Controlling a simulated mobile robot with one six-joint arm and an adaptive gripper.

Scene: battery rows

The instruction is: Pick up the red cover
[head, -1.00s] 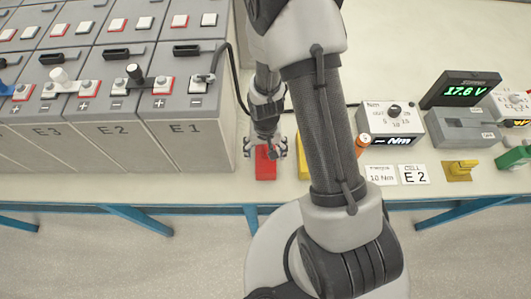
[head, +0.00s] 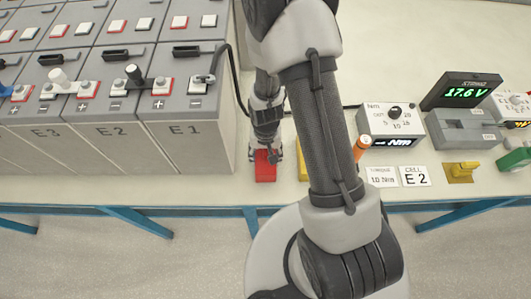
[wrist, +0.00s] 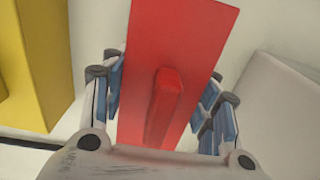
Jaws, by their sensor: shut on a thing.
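The red cover (head: 265,172) is on the bench at the front, just right of the battery block E1. In the wrist view the red cover (wrist: 180,40) is a flat red slab with a raised ridge along its middle. My gripper (head: 266,155) is over it, pointing down. In the wrist view the blue-padded fingers of my gripper (wrist: 165,90) are on either side of the cover, shut on it. In the head view the cover still appears at bench level; any gap beneath it is hidden.
A yellow piece (head: 302,165) lies to the right, partly behind my arm; it also shows in the wrist view (wrist: 35,60). Battery block E1 (head: 190,130) stands close on the left. A torque dial box (head: 391,122), cards and a meter (head: 463,90) are farther right.

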